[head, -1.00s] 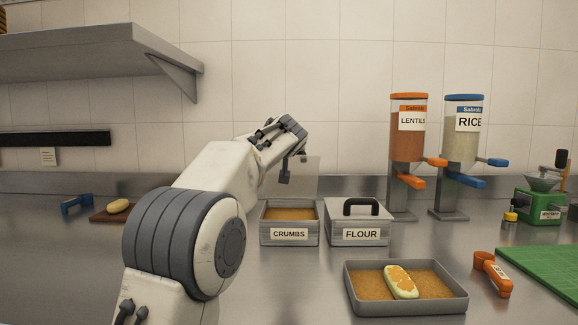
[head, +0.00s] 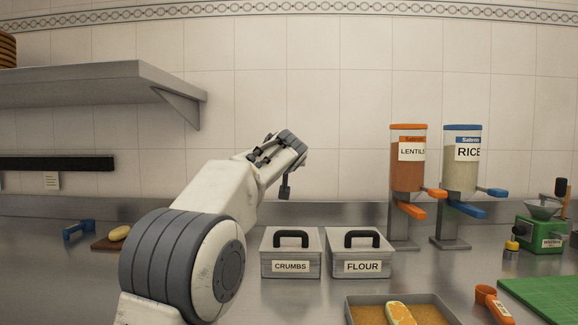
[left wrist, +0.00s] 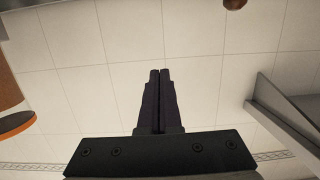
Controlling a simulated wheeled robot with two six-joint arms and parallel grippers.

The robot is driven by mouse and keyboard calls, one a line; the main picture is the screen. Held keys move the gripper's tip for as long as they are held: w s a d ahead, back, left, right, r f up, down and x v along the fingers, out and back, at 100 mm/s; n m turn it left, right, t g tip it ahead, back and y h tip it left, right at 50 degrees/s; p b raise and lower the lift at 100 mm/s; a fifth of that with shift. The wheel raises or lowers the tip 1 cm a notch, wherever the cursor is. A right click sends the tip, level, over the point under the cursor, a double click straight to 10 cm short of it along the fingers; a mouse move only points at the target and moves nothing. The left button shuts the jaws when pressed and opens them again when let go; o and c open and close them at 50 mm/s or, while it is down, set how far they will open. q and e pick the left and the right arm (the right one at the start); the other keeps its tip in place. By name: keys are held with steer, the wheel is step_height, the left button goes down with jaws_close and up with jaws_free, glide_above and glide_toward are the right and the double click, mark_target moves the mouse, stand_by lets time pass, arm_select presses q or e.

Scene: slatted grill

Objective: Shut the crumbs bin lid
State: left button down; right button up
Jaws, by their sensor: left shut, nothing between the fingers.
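The crumbs bin (head: 290,256) is a grey metal box with a white CRUMBS label, standing on the steel counter. Its lid (head: 268,242), with a black handle, lies flat on top and covers the contents. My left gripper (head: 286,194) is above the bin, pointing down and apart from the lid. In the left wrist view my left gripper (left wrist: 160,74) has its dark fingers together with nothing between them, against the tiled wall. My right gripper is in neither view.
The flour bin (head: 360,256), lidded, stands just right of the crumbs bin. Lentils (head: 408,165) and rice (head: 462,165) dispensers stand behind to the right. A tray (head: 455,318) with a breaded piece is in front. A shelf (head: 100,85) overhangs at left.

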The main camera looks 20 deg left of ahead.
arm_select(q)
steer(key=s+d+f+b, duration=0.2)
steer(key=s+f+b, duration=0.4)
steer(key=f+b, duration=0.1)
steer(key=shift+f+b, duration=0.2)
steer(key=shift+b, duration=0.5)
steer(key=shift+s, duration=0.1)
